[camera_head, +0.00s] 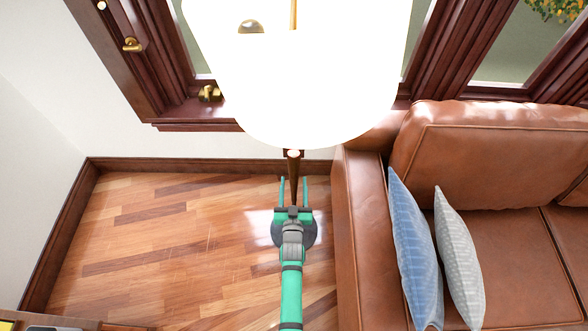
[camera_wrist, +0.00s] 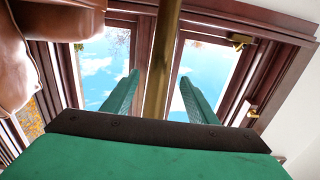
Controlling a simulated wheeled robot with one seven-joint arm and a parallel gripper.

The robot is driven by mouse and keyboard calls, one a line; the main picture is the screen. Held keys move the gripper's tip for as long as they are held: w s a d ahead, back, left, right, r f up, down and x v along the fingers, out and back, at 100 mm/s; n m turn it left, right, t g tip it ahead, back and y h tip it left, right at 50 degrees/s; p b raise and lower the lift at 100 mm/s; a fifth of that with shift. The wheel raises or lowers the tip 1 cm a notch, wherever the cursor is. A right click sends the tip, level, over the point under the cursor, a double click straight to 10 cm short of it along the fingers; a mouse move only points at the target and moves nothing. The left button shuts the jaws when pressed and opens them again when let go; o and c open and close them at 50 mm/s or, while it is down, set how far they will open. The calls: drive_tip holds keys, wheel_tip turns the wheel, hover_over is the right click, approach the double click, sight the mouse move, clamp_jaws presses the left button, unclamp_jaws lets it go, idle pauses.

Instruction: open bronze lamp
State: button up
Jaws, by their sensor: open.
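The bronze lamp is a floor lamp with a large, glowing white shade (camera_head: 300,85) at the top of the head view. Its bronze pole (camera_head: 294,170) shows below the shade, and its dark round base (camera_head: 311,238) is partly hidden under my wrist. My gripper (camera_head: 293,182) is open, with one green finger on each side of the pole. In the wrist view the pole (camera_wrist: 163,62) stands between the two fingers of my gripper (camera_wrist: 160,76), with gaps visible on both sides. The shade hides the pole's upper part in the head view.
A brown leather sofa (camera_head: 480,160) stands close on the right, with a blue cushion (camera_head: 415,245) and a grey cushion (camera_head: 459,255). Dark-framed windows (camera_head: 150,60) are behind the lamp. The wooden floor (camera_head: 170,240) to the left is clear.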

sight(294, 174)
drive_tip(key=w, duration=0.6)
drive_tip(key=shift+w, duration=0.4)
clamp_jaws()
